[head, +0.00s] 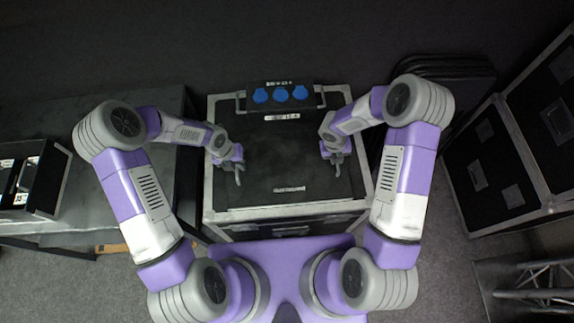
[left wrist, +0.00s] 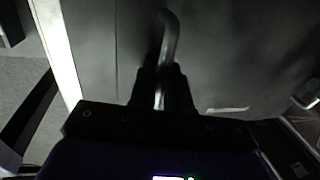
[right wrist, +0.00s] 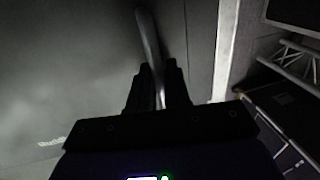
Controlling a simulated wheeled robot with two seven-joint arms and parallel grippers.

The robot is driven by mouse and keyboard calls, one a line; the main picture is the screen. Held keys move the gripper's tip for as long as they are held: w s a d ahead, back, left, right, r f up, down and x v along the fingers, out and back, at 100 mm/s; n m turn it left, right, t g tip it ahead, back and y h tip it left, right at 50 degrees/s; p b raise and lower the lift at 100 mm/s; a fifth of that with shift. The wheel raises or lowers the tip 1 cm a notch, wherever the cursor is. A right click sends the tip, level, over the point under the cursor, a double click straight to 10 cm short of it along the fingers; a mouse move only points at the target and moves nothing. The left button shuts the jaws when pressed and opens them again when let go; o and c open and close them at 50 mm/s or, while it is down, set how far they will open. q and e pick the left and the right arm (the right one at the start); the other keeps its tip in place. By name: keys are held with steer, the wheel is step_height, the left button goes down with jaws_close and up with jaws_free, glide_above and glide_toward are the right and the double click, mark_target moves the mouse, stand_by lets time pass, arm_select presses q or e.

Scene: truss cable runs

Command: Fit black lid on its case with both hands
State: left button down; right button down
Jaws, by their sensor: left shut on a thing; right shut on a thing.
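The black lid (head: 285,160) is a wide dark panel with a small pale label near its front edge. It lies level over the top of its silver-edged case (head: 250,213); I cannot tell whether it is seated or slightly raised. My left gripper (head: 238,174) is shut on a grey bar handle at the lid's left side; the handle (left wrist: 170,35) shows between the fingers in the left wrist view. My right gripper (head: 336,164) is shut on a matching handle at the right side, and that handle (right wrist: 149,38) shows in the right wrist view.
A black box with three blue round sockets (head: 281,95) stands at the back of the case top. A dark table (head: 100,205) is at the left, with a black case (head: 40,175) on it. Large flight cases (head: 500,165) and a metal truss (head: 540,290) are at the right.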

arm_select(q)
steer(key=shift+r, duration=0.1)
arm_select(e)
steer(key=shift+r, duration=0.1)
